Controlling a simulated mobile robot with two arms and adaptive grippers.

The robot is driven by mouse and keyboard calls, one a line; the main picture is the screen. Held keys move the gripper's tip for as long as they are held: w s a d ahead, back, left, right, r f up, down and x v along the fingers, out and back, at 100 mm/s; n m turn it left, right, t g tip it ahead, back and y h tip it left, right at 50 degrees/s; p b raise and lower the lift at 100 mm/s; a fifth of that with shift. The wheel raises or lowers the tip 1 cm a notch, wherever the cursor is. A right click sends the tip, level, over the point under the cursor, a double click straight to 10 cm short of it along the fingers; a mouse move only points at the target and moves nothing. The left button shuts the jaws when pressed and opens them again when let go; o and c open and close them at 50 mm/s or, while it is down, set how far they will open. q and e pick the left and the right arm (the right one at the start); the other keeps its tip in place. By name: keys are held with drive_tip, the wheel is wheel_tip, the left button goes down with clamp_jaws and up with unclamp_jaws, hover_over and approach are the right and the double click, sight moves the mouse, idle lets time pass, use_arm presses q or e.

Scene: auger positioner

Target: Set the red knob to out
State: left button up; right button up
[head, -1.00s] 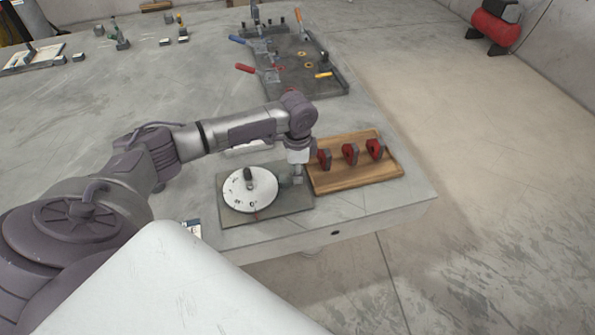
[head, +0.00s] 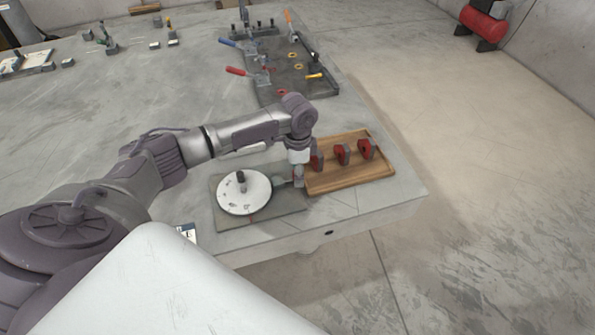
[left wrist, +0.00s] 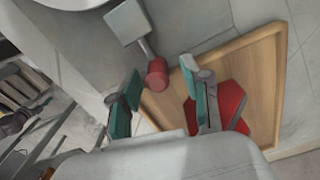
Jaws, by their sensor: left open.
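The positioner has a grey plate (head: 225,217) with a white round dial (head: 234,203) and an upright dark knob (head: 241,178) on the dial. In the left wrist view the red knob (left wrist: 157,75) is a small cylinder on a short metal shaft from a grey block (left wrist: 131,21). My left gripper (left wrist: 159,72) is open, its teal-lined fingers on either side of the red knob's line. I cannot tell whether they touch it. In the head view my left gripper (head: 298,181) points down between plate and wooden tray, and I cannot make out the red knob there. My right gripper is not in view.
The wooden tray (head: 350,177) holds three red-and-grey parts (head: 342,154), close to my left gripper; one red part (left wrist: 232,103) shows behind a finger. A dark fixture board (head: 322,90) with toggle clamps stands farther back. The table's front edge is near.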

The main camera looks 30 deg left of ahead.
use_arm(q)
wheel_tip(320, 180, up, 12)
idle(0.5)
idle(0.4)
